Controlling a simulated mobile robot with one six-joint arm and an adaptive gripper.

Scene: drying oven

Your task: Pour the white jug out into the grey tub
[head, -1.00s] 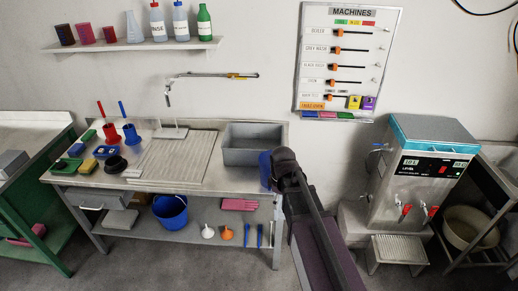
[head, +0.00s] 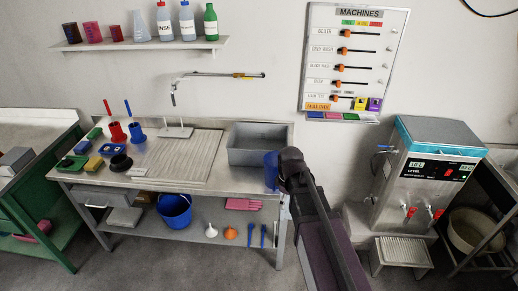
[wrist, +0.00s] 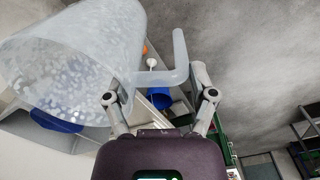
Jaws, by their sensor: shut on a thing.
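The grey tub (head: 233,158) sits at the right end of the steel bench in the head view, its open top facing up. The white jug (wrist: 85,55) is large and pale at the upper left of the wrist view, with many white flecks showing on or through its wall. Its handle (wrist: 180,55) lies between the fingers of my gripper (wrist: 162,102), which is shut on the jug. In the head view my arm (head: 312,195) ends just right of the tub and hides the jug. I cannot tell the jug's exact tilt.
A blue vessel (head: 271,170) stands between the tub and my arm. Funnels, a blue bucket (head: 174,210) and pink gloves (head: 243,203) are on the lower shelf. A tap arm (head: 218,76) reaches over the bench. A boiler (head: 425,175) stands at right.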

